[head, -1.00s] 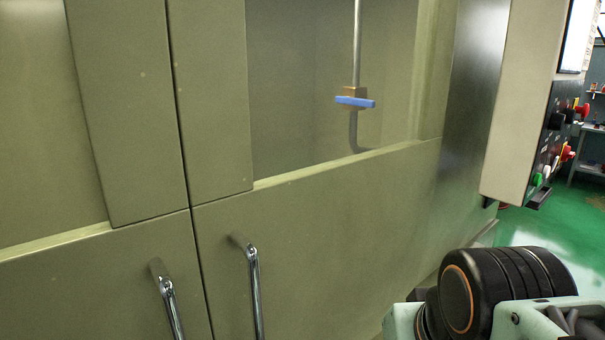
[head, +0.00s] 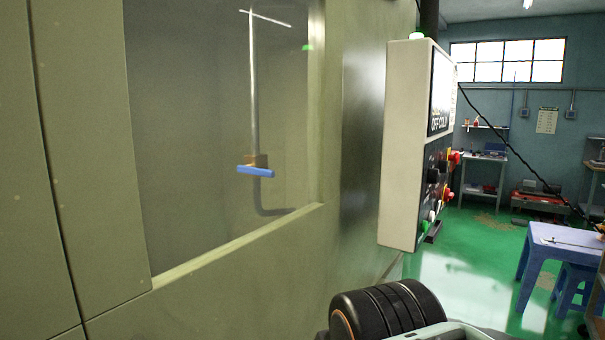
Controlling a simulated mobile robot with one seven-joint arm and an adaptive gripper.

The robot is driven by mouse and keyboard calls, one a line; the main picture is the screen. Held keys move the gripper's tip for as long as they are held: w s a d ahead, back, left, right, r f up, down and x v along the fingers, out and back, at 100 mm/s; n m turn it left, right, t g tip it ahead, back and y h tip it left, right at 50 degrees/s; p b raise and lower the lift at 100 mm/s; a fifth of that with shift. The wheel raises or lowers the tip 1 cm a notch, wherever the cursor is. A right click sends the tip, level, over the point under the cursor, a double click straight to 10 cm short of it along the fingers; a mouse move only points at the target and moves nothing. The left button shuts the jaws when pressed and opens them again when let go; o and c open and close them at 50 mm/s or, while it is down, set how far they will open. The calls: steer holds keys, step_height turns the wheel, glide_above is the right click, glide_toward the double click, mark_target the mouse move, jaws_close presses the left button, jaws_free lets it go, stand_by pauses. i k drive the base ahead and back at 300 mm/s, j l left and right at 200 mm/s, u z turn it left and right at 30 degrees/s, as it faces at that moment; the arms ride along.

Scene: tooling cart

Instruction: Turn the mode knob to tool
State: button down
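The control panel (head: 392,150) is a beige box on the right side of the machine, seen nearly edge-on in the head view. Its narrow dark face (head: 434,175) carries a screen at the top and several knobs and buttons below. A black knob (head: 433,176) sticks out there; red and green controls sit near it. I cannot tell which one is the mode knob or read any setting. Part of my arm shows at the bottom of the view. My gripper is out of view.
The machine's green-beige doors (head: 80,150) fill the left, with a window showing a blue-handled valve (head: 255,171). Open green floor (head: 480,250) lies right of the panel. A purple table (head: 570,245) and a stool (head: 575,285) stand at the right, shelves and a red cart (head: 540,200) behind.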

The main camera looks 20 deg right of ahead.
mark_target(433, 176)
steer(key=k+l+z, duration=0.25)
steer(key=l+z, duration=0.5)
steer(key=k+l, duration=0.05)
steer(key=l, duration=0.05)
